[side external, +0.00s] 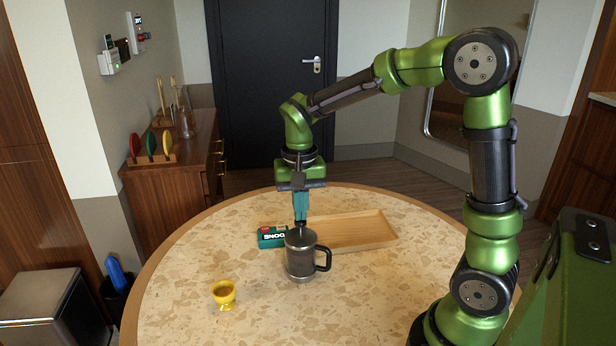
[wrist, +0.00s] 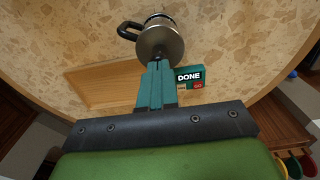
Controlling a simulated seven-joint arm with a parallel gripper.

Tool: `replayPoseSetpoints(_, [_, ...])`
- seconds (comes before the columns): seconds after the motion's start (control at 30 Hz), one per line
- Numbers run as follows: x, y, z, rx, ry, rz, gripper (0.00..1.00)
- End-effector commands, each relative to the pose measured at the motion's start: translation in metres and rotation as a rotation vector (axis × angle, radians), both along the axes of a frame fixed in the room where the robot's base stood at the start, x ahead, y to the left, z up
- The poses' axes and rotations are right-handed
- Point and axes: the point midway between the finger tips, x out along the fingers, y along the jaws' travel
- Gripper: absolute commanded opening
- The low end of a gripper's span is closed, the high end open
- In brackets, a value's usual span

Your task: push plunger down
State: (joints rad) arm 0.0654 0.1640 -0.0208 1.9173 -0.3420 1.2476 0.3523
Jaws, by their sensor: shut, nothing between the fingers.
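A dark grey metal press pot (side external: 301,257) with a black handle stands upright on the round table. It also shows in the wrist view (wrist: 160,42), beyond my fingertips. A small dark plunger knob (side external: 300,228) sits close above its lid, mostly hidden by my fingertips. My gripper (side external: 301,219) is shut, with nothing between its teal fingers, and points down directly over the knob. In the wrist view the fingertips (wrist: 156,66) lie at the knob's edge of the lid. I cannot tell whether they touch the knob.
A teal box (side external: 272,240) marked DONE stands just behind and left of the pot. A shallow wooden tray (side external: 352,231) lies behind and right of it. A yellow cup (side external: 223,294) is at the front left. The table (side external: 260,325) in front is clear.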

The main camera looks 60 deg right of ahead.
Motion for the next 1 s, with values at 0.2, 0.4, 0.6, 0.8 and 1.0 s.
replayPoseSetpoints(0.2, [0.0, 0.0, -0.007, 0.001, 0.001, 0.0, 0.0])
replayPoseSetpoints(0.4, [-0.001, 0.0, -0.013, 0.001, 0.003, 0.0, 0.0])
replayPoseSetpoints(0.6, [0.0, 0.0, -0.019, 0.001, 0.002, 0.0, 0.0])
replayPoseSetpoints(0.8, [0.0, 0.0, -0.021, 0.0, 0.0, 0.0, 0.0])
replayPoseSetpoints(1.0, [0.001, 0.0, -0.007, 0.001, -0.002, 0.001, 0.0])
